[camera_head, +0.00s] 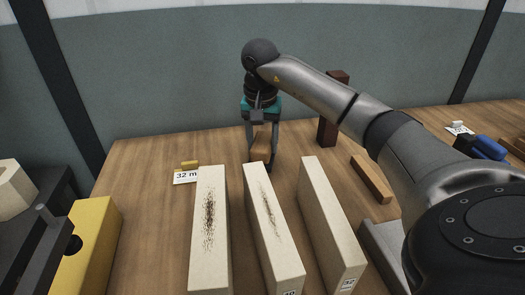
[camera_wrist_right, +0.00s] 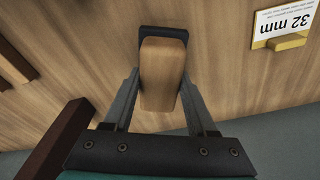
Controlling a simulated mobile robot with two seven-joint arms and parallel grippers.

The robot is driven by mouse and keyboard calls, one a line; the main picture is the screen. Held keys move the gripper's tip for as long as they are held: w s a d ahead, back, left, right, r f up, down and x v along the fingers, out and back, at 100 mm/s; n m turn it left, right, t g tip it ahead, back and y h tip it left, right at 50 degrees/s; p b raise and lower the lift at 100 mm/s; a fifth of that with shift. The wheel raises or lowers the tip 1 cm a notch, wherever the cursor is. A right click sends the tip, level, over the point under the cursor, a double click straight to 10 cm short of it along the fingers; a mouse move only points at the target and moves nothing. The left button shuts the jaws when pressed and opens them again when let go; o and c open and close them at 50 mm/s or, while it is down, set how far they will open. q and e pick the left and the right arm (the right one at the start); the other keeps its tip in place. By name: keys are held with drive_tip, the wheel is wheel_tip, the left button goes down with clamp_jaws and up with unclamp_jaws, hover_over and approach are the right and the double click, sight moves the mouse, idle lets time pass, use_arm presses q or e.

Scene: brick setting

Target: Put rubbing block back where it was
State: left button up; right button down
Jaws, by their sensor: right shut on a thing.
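The rubbing block (camera_head: 261,146) is a small tan wooden piece with a dark end or base. It is between the fingers of my right gripper (camera_head: 262,152), just behind the far end of the middle cream bar. In the right wrist view the block (camera_wrist_right: 163,75) sits between both fingers (camera_wrist_right: 162,95), its dark part (camera_wrist_right: 163,33) at the far end. The right gripper is shut on it. I cannot tell whether the block touches the wooden table (camera_head: 135,190). My left gripper is not in view.
Three long cream bars lie side by side: left (camera_head: 209,265) and middle (camera_head: 280,265) with dark smudges, right (camera_head: 330,230) clean. A "32 mm" card (camera_head: 186,177) is at left. A dark red-brown post (camera_head: 328,130) and wooden strip (camera_head: 371,180) are at right.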

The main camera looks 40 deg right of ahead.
sight(261, 143)
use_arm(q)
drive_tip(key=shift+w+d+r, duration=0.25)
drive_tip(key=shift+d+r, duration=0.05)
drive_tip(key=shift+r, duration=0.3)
use_arm(e)
drive_tip(key=shift+f, duration=0.95)
drive_tip(key=shift+f, duration=0.1)
drive_tip(key=shift+c, duration=1)
unclamp_jaws()
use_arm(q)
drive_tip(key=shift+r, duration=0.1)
use_arm(e)
drive_tip(key=shift+r, duration=0.55)
drive_tip(key=r+p, duration=0.1)
drive_tip(key=r, duration=0.2)
drive_tip(key=r+p, duration=0.1)
drive_tip(key=r, duration=0.2)
drive_tip(key=a+r+p, duration=0.1)
drive_tip(key=r, duration=0.2)
drive_tip(key=shift+s, duration=0.35)
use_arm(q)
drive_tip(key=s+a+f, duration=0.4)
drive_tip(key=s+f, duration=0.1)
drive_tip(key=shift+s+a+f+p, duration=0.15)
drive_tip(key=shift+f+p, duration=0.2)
use_arm(e)
drive_tip(key=shift+s+a+r, duration=0.1)
drive_tip(key=shift+r, duration=0.9)
